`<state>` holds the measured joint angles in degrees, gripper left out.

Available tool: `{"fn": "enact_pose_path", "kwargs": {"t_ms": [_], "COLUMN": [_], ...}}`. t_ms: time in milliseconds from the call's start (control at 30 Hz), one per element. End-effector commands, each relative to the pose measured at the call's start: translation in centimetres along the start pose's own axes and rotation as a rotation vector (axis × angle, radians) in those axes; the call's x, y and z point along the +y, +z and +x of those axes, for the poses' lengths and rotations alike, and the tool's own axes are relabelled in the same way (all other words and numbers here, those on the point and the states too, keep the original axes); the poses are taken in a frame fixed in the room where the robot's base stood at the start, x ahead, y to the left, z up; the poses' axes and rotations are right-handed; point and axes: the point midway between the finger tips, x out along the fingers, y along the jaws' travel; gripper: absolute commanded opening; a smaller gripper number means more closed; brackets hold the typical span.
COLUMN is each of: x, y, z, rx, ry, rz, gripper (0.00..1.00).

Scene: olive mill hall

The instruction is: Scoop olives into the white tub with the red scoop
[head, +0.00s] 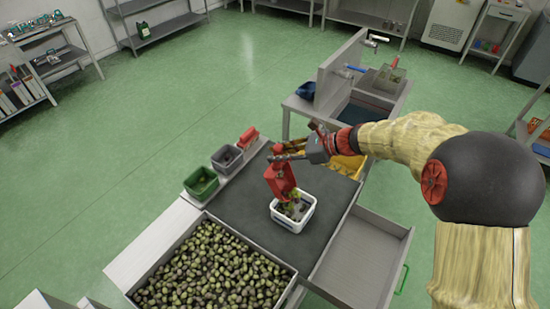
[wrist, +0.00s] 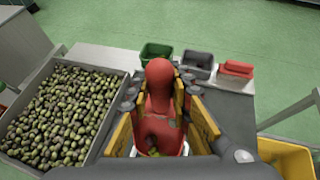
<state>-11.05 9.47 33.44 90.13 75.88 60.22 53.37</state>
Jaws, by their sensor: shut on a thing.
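My gripper (head: 290,156) is shut on the red scoop (head: 279,182) and holds it above the white tub (head: 289,226). The scoop is tilted steeply, with its lower end over the tub's back rim. Some olives (head: 295,207) show in the tub and by the scoop's lower edge; I cannot tell which are still in the scoop. In the wrist view the red scoop (wrist: 159,78) stands between the yellow-padded fingers and hides most of the tub. The big grey bin of olives (wrist: 66,107) lies to the left in that view.
A green container (head: 201,183), a grey container (head: 227,158) and a red object (head: 248,137) stand along the bench's left edge. A yellow bin (head: 349,166) is behind my gripper. An open drawer (head: 363,262) juts out at right. The dark mat around the tub is clear.

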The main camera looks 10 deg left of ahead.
Motion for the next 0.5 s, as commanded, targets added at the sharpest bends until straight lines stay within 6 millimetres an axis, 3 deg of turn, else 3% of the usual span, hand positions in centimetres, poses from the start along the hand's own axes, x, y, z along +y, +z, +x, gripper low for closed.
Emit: {"fn": "enact_pose_path", "kwargs": {"t_ms": [500], "x": [0.5], "y": [-1.5], "z": [-2.2], "rx": [-0.133], "ry": [-0.018], "rz": [-0.021], "gripper": [0.0]}}
